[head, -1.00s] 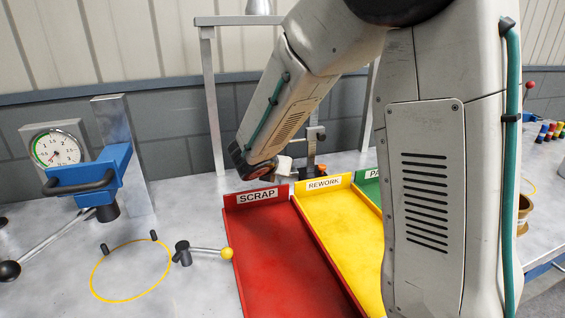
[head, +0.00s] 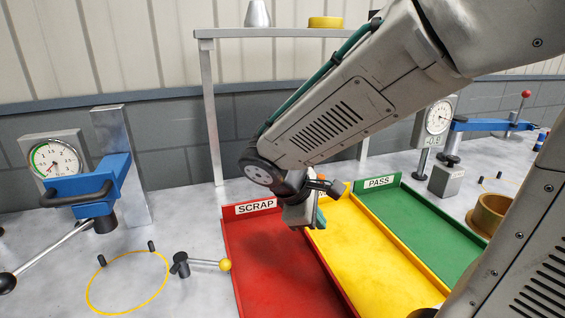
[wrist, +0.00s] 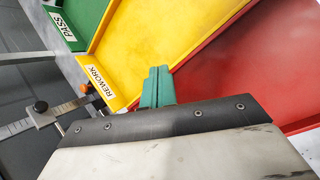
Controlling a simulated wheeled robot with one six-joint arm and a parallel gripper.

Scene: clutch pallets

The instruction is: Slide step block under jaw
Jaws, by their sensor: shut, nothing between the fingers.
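My gripper (wrist: 158,88) shows in the wrist view as two green fingers pressed together with nothing between them, over the yellow tray. In the head view my gripper (head: 321,215) hangs above the border of the red and yellow trays, mostly hidden by my wrist. A blue press head with a black handle and dark lower end (head: 92,190) stands on a steel column at the left; it may be the jaw. A second blue arm (head: 490,125) is at the right beside a dial stand. I cannot identify a step block in either view.
Red SCRAP (head: 229,262), yellow REWORK (wrist: 112,98) and green PASS (head: 440,212) trays fill the middle. A yellow-knobbed lever (head: 205,263) and a yellow ring (head: 90,295) are left of them. A brass cup (head: 487,215) is at the right. A grey shelf frame (head: 210,110) stands behind.

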